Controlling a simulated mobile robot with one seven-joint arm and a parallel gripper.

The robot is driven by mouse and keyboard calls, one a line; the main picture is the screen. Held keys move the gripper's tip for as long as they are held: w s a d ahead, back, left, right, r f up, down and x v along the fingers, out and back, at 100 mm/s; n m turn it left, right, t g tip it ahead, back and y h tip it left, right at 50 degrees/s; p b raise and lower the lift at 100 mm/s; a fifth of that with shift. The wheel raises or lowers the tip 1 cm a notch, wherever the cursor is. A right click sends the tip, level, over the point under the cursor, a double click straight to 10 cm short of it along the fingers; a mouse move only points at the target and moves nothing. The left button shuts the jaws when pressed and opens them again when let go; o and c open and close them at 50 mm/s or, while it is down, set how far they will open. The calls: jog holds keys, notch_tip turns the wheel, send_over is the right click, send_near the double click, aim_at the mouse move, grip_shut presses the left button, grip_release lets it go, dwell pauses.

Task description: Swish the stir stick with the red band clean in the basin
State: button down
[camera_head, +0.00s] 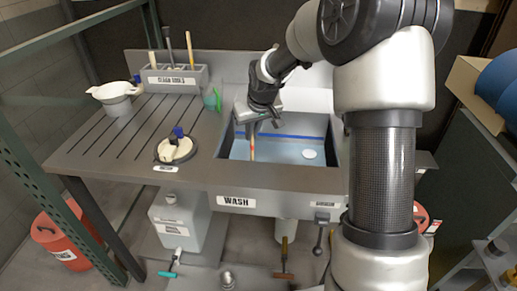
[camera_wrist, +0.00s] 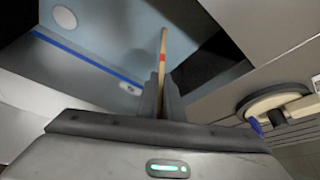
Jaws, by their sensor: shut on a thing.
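My gripper (camera_head: 256,115) is over the left part of the wash basin (camera_head: 283,173), pointing down. It is shut on a wooden stir stick (camera_head: 252,142) with a red band, which hangs down into the basin. In the wrist view the stick (camera_wrist: 162,48) stands out between the two fingers (camera_wrist: 164,98), with the red band beyond the fingertips. The basin (camera_wrist: 110,35) shows there with pale blue inside and a darker blue line along its wall. I cannot tell whether the stick's lower end touches the basin floor.
A white round drain (camera_head: 309,154) is in the basin. A rack marked "CLEAN TOOLS" (camera_head: 176,79) holds several upright tools at the back left. The basin's right side is free.

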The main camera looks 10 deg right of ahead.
jog(key=s+d+p, duration=0.1)
jog(key=s+d, duration=0.1)
jog(key=d, duration=0.4)
jog(key=shift+d+p, duration=0.4)
dwell(3.0)
jog(key=shift+s+r, duration=0.1)
jog(key=shift+r, duration=0.05)
notch_tip(320, 180, up, 10)
jog(key=p, duration=0.7)
dwell(0.4)
dwell(0.7)
notch_tip(320, 180, up, 12)
jog(key=p, duration=0.8)
